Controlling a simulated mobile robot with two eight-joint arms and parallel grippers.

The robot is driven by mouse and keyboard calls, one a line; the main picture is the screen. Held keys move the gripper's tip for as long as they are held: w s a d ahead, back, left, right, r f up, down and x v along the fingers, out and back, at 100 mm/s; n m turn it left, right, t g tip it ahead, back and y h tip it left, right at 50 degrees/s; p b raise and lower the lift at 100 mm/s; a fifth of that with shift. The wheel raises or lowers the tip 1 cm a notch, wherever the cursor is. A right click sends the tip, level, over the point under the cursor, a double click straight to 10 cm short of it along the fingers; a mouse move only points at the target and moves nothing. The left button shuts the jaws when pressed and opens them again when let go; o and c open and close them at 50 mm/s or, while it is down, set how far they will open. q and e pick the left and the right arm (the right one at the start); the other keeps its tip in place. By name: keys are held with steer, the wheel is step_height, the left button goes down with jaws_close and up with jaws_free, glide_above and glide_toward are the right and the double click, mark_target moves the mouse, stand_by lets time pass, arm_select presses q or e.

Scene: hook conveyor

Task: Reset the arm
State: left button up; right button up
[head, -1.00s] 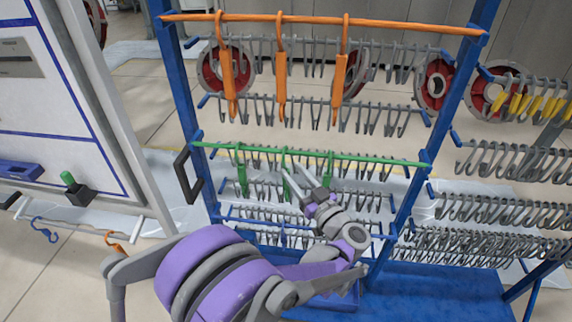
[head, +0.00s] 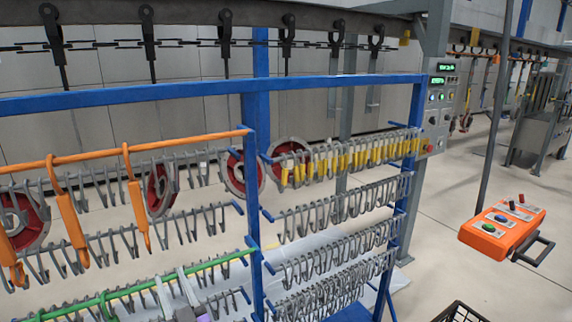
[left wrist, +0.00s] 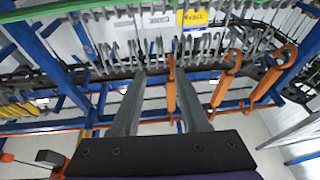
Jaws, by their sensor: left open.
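My left gripper (head: 174,290) shows at the bottom edge of the head view, in front of the green rail (head: 215,262); most of the arm is out of frame. In the left wrist view the same gripper (left wrist: 160,78) has its two grey fingers apart. An orange hook (left wrist: 171,90) appears between the fingers in that picture, seemingly beyond them and not gripped. Two more orange hooks hang to the right of it. In the head view orange hooks (head: 138,198) hang from the orange rail (head: 100,152). My right gripper is not seen.
The blue rack (head: 254,180) carries rows of grey hooks and yellow-marked hooks (head: 345,155). An overhead conveyor (head: 190,20) runs above. A control panel (head: 440,95) stands behind right. An orange button box (head: 503,230) hangs at right. A black wire basket (head: 462,312) shows at the bottom.

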arm_select(q)
steer(key=d+m+t+h, duration=0.2)
steer(key=d+m+h, duration=0.4)
steer(key=h, duration=0.2)
steer(key=s+d+f+m+g+h+p, duration=0.2)
steer(key=s+d+f+m+g+h, duration=0.1)
steer(key=s+d+f+g+h, duration=0.35)
steer(key=s+a+f+g+y, duration=0.1)
steer(key=s+a+f+g, duration=0.1)
steer(key=s+f, duration=0.4)
steer(key=s+a+f+n+g+y, duration=0.1)
steer(key=s+a+f+g, duration=0.2)
steer(key=s, duration=0.7)
step_height(320, 180, down, 4)
steer(key=shift+r+g, duration=0.2)
steer(key=shift+g, duration=1.05)
steer(key=shift+s+a, duration=0.1)
